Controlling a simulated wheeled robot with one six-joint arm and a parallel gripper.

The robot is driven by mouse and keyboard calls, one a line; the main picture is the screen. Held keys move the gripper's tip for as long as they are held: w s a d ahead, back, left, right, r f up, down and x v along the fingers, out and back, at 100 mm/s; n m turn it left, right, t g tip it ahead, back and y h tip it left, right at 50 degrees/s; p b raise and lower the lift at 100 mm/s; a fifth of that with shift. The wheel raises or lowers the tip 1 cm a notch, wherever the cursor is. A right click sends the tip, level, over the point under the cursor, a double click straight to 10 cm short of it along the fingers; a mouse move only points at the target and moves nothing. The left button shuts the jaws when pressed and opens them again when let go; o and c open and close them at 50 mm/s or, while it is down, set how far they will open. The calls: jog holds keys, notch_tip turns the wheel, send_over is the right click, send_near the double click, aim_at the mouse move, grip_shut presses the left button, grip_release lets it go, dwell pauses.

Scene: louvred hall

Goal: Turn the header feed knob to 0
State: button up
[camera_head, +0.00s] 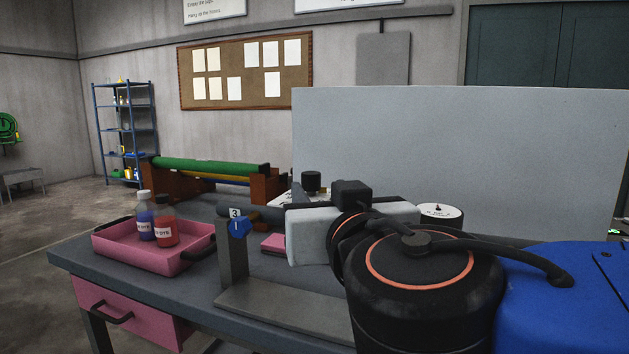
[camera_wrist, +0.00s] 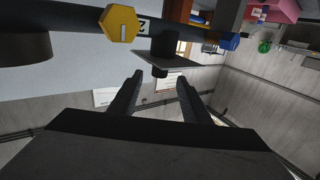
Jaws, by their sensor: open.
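A black round knob (camera_head: 311,181) stands above a white marked plate on the table in the head view; I cannot read its setting. In the wrist view a dark knob-like cylinder (camera_wrist: 160,58) on a flat plate lies just beyond my gripper (camera_wrist: 160,78), apparently the same knob. My gripper is open, its two dark fingers apart with nothing seen between them. I cannot tell whether they touch the knob. A blue knob (camera_head: 239,228) under a label 3 sits on the pipe. A yellow knob (camera_wrist: 121,24) beside a label 2 shows in the wrist view.
A pink tray (camera_head: 185,258) with two dye bottles (camera_head: 165,232) stands at the table's left. A grey bracket (camera_head: 233,262) holds the pipe. A round white-faced gauge (camera_head: 438,211) sits behind my arm. A green roller (camera_head: 212,166) and a tall grey panel (camera_head: 460,150) stand behind.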

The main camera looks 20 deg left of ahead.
aim_at(313, 183)
jog(key=shift+x, duration=3.9)
jog(key=c, duration=1)
